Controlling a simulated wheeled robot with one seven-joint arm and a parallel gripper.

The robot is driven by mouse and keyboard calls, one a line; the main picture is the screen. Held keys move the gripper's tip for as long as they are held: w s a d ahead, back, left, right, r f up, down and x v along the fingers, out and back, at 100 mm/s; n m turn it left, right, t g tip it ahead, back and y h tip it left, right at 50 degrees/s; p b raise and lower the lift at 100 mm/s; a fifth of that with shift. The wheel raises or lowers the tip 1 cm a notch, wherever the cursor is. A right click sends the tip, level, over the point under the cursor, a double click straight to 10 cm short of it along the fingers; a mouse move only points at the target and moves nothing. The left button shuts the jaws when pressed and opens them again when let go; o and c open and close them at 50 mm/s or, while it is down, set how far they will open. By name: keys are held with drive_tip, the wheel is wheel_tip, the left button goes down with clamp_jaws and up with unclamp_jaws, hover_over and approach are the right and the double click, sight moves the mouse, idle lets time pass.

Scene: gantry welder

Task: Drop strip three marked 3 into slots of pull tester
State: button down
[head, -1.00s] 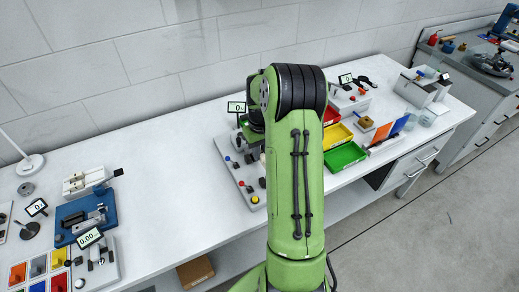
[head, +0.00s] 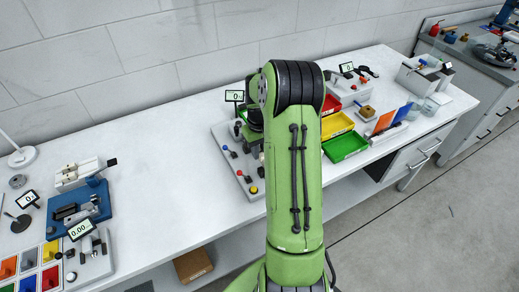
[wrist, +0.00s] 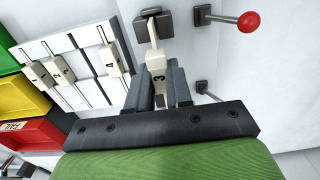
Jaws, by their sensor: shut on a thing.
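Strip three (wrist: 158,70), a pale piece with a black 3, is held between the fingers of my gripper (wrist: 160,84) in the wrist view. Its narrow end points away from me and overlaps a dark block (wrist: 147,14), apparently part of the pull tester; I cannot tell whether it sits in a slot. A second dark block (wrist: 202,15) and a red-knobbed lever (wrist: 248,22) are to the right. In the head view my arm hides the strip and most of my gripper; a grey-based station (head: 226,140) with coloured knobs and a display is partly visible beside it.
A white rack (wrist: 88,38) with strips marked 1, 2 and 4 lies left of my gripper. Green (head: 345,146), yellow (head: 337,124) and red (head: 329,104) bins stand right of my arm. Clear bench top (head: 160,160) lies left of the station.

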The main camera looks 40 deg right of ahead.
drive_tip(key=shift+f, duration=0.1)
idle(0.5)
drive_tip(key=shift+f+b, duration=0.4)
drive_tip(key=shift+f, duration=0.1)
drive_tip(key=shift+f, duration=0.1)
drive_tip(key=shift+f+b, duration=0.4)
drive_tip(key=shift+f, duration=0.05)
idle(0.3)
drive_tip(key=c, duration=0.9)
unclamp_jaws()
drive_tip(key=shift+c, duration=0.2)
wheel_tip(320, 180, up, 16)
drive_tip(key=p, duration=0.3)
